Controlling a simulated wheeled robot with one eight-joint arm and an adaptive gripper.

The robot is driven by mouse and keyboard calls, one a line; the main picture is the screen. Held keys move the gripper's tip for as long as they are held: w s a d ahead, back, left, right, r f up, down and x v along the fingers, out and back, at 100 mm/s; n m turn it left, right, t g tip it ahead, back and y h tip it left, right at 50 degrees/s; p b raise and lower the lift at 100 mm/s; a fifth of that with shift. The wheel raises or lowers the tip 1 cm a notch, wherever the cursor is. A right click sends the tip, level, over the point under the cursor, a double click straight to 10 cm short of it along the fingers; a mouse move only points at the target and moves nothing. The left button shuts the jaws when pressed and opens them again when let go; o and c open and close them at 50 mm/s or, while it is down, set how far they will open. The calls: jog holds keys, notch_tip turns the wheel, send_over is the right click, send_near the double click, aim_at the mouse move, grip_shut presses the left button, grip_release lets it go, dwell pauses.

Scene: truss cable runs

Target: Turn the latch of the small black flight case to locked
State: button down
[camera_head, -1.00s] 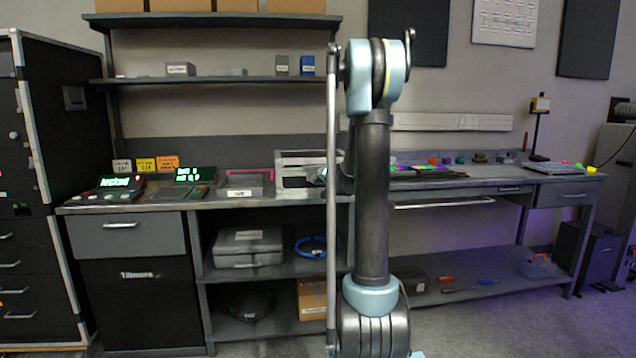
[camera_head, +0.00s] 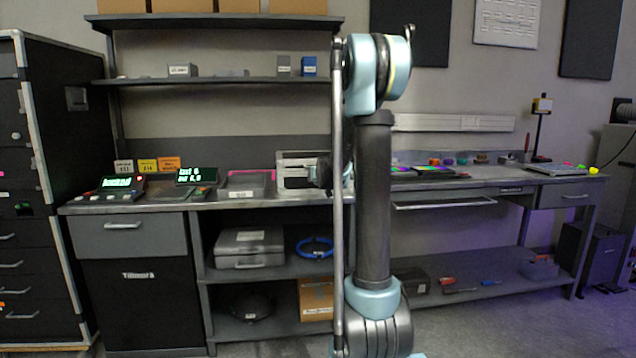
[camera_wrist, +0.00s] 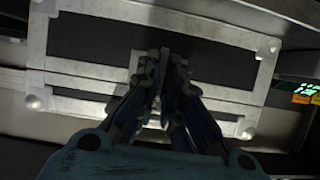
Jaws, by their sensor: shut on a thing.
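The small black flight case (camera_head: 296,182) stands on the bench top, with pale metal edging. Its right part is hidden behind my gripper and arm in the head view. In the wrist view, the case (camera_wrist: 95,38) shows a dark face, silver edge strips and round-headed metal corners. My gripper (camera_wrist: 163,62) is in front of the middle of that face, its fingers close together and shut on a small part at the case's seam, which fits the latch. The fingers hide most of the latch, so I cannot tell its angle. In the head view my gripper (camera_head: 324,173) is small and dark.
A grey box (camera_head: 246,184) stands just left of the case, with lit consoles (camera_head: 190,180) further left. A shelf (camera_head: 220,80) runs above. To the right, the bench holds a colored pad device (camera_head: 432,171) and small items. The floor in front is clear.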

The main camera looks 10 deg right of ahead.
dwell(0.6)
jog(key=c, duration=1.8)
grip_release()
jog(key=shift+w, duration=0.1)
jog(key=shift+o, duration=0.2)
jog(key=v, duration=1.1)
jog(key=shift+s+a, duration=0.15)
jog(key=shift+s, duration=0.25)
jog(key=shift+r, duration=0.15)
jog(key=s+f+g, duration=0.3)
jog(key=s+f, duration=0.4)
jog(key=s, duration=0.8)
jog(key=s+f+g, duration=0.4)
jog(key=s+f, duration=0.3)
jog(key=s, duration=0.8)
jog(key=s+f+g, duration=0.4)
jog(key=s+f, duration=0.4)
jog(key=s, duration=0.7)
jog(key=shift+s, duration=0.15)
